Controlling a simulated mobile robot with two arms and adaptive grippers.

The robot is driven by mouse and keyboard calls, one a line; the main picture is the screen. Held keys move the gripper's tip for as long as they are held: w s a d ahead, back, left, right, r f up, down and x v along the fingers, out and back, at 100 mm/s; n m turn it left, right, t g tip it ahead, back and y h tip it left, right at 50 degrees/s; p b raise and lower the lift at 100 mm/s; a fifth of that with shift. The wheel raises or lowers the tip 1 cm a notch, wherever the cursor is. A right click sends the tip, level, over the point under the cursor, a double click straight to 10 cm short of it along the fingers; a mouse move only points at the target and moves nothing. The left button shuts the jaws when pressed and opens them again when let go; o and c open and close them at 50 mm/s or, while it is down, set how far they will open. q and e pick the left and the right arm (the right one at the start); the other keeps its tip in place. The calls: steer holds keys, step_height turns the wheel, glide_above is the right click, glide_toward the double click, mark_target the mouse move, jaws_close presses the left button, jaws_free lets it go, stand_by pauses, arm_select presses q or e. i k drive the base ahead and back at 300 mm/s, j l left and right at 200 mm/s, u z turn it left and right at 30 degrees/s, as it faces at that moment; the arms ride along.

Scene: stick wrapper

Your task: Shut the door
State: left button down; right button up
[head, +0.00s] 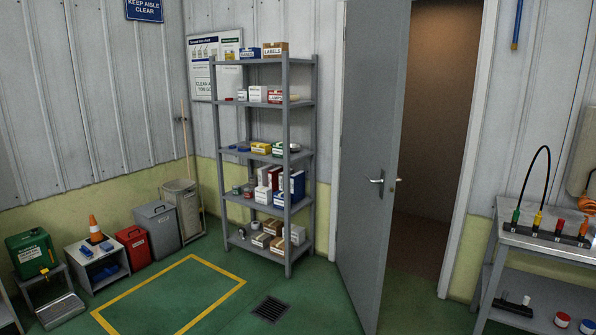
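The grey door (370,150) stands ajar in the head view, hinged on its left side and swung out into the room. A metal lever handle (377,181) is on its near face, close to the free edge. To the right of the door, the opening shows a dim brown space, bordered by a pale door frame (469,150). Neither of my grippers is in view.
A grey shelf unit (286,133) with boxes stands left of the door. A workbench (545,243) with cables is at the right. Bins, a red box (133,247) and a small cone (96,230) line the left wall. Green floor (300,310) is clear before the door.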

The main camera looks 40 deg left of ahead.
mark_target(376, 32)
steer(key=u, duration=0.8)
steer(key=i+j, duration=0.15)
steer(key=i+z, duration=0.05)
steer(key=i, duration=0.05)
